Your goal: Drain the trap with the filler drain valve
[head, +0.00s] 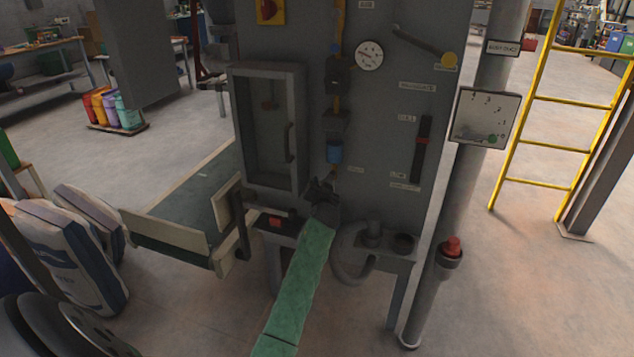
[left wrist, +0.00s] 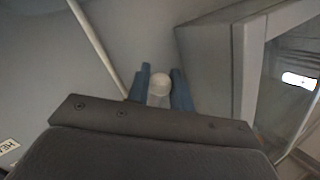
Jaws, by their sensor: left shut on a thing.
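My left gripper (head: 322,190) is just below the bowl, at the end of a green-sleeved arm. It hides most of what is at the bottom of the bowl. In the left wrist view its two blue fingers (left wrist: 160,88) are shut on a pale round knob (left wrist: 160,84), which appears to be the filler drain valve. I cannot tell how far the knob is turned. My right gripper is not in view.
A glass-fronted cabinet (head: 270,130) stands close left of the gripper. A round gauge (head: 369,55) and a lever (head: 420,45) are higher up the panel. A small shelf (head: 385,252) with a hose is to the right. Full sacks (head: 65,255) lean at left.

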